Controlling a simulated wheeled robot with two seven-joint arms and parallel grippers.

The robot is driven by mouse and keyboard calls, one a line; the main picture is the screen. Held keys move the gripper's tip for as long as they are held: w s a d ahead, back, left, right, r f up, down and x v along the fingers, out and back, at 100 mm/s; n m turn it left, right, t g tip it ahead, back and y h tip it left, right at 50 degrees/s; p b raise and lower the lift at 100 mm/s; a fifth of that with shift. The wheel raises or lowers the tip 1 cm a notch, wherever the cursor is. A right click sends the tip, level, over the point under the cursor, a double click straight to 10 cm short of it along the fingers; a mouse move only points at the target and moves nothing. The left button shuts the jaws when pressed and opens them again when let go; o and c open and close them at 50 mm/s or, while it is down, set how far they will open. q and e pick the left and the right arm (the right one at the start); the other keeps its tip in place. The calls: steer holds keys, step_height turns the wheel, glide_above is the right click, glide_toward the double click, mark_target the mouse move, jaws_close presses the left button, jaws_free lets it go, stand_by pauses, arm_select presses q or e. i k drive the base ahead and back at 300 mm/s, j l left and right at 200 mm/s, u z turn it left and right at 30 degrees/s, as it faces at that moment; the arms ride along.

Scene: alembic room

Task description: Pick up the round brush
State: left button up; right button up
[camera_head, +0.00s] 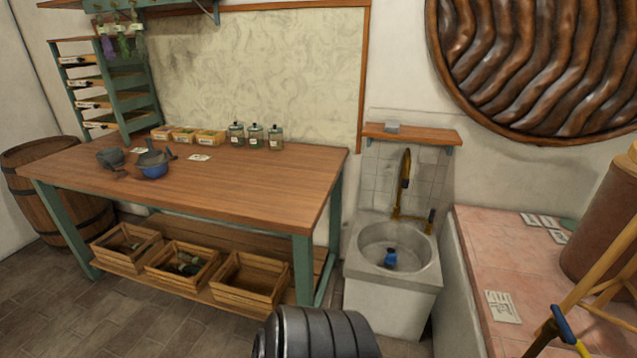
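A small blue thing (390,258) with a darker top lies in the basin of the stone sink (358,262). It may be the round brush, but it is too small to tell. A brass tap (404,185) rises behind the basin. No other thing in view is clearly a round brush. Neither of my grippers is in view.
A wooden workbench (240,185) at left holds bowls, small boxes and jars (255,136), with crates (250,281) below. A pink-topped counter (480,260) stands right of the sink. A dark ribbed rounded form (315,335) is cut off at the bottom edge. Tiled floor (130,312) is open at left.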

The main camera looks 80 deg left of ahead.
mark_target(390, 260)
steer(key=u, duration=2.05)
